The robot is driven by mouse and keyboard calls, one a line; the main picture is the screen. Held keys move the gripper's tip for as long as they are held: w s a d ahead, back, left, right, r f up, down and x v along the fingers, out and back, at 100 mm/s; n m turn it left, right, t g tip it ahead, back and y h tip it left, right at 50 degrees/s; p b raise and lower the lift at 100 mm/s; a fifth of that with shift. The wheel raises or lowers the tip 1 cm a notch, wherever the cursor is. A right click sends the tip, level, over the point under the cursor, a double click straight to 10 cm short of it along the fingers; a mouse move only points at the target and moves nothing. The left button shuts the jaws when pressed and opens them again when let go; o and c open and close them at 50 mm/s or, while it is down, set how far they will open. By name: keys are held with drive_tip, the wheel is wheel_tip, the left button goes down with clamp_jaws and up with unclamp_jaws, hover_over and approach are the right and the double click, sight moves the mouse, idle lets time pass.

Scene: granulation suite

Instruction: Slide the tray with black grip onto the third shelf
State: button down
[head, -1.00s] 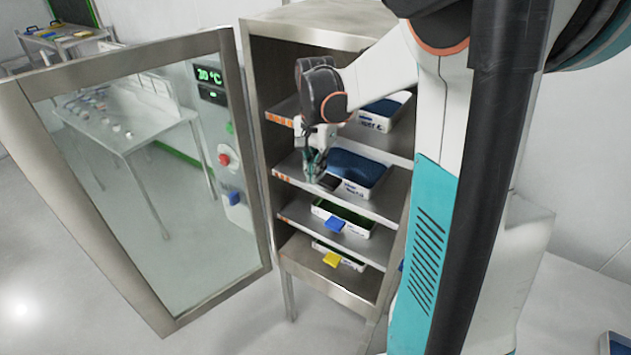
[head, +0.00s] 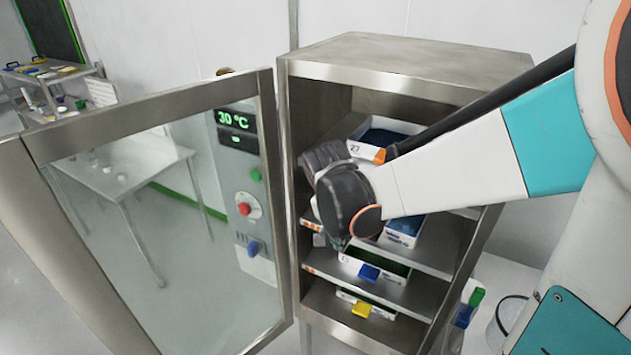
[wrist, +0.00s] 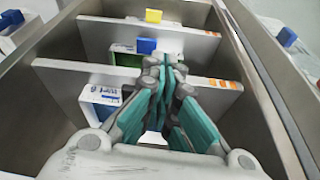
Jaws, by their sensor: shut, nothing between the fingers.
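A white tray with dark blue contents (head: 405,228) sits on the second shelf down in the open cabinet. My wrist covers much of it in the head view. Its lettered white front also shows in the wrist view (wrist: 102,105), partly behind my fingers. No black grip is clearly visible on it; that part is hidden. My gripper (wrist: 170,68) is shut and empty, its teal fingers together at the cabinet front, near this tray's front. In the head view my gripper is mostly hidden behind my wrist. I cannot tell whether it touches the tray.
An orange-grip tray (head: 382,140) is on the shelf above. A blue-grip tray (head: 375,265) and a yellow-grip tray (head: 365,305) are below. The cabinet door (head: 160,220) stands open at left. A control panel with a red button (head: 246,206) shows through its glass.

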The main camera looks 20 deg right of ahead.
drive_tip(key=w+d+f, duration=0.1)
drive_tip(key=f, duration=0.1)
drive_tip(key=w+d+f, duration=0.1)
drive_tip(key=d+f, duration=0.1)
drive_tip(key=w+d+f, duration=0.1)
drive_tip(key=d+f, duration=0.1)
drive_tip(key=shift+w, duration=0.15)
drive_tip(key=shift+b, duration=0.3)
drive_tip(key=w+d, duration=0.1)
drive_tip(key=w+d+b, duration=0.1)
drive_tip(key=d, duration=0.1)
drive_tip(key=shift+w+d, duration=0.1)
drive_tip(key=shift+d, duration=0.15)
drive_tip(key=shift+a, duration=0.1)
